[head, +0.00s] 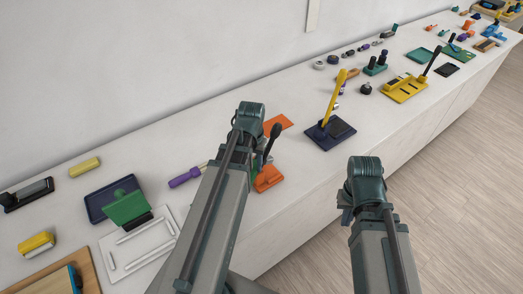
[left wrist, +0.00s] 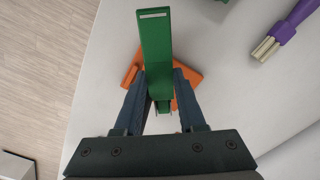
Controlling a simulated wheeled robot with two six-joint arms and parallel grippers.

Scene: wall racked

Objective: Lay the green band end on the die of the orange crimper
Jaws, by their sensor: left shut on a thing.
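The orange crimper (head: 268,180) stands near the front edge of the bench, with a dark knobbed lever rising above it. Its orange body (left wrist: 129,76) also shows in the left wrist view, partly covered. The green band end (left wrist: 157,45) is a long green strip with a pale mark at its far end and small thin prongs at the near end. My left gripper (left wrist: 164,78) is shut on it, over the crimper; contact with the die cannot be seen. In the head view my left wrist hides the fingers. My right gripper (head: 345,204) hangs off the bench front; its fingers are unclear.
A navy press with a yellow lever (head: 334,98) stands to the right. A green block on a navy tray (head: 96,209) and a white plate (head: 112,248) are at left.

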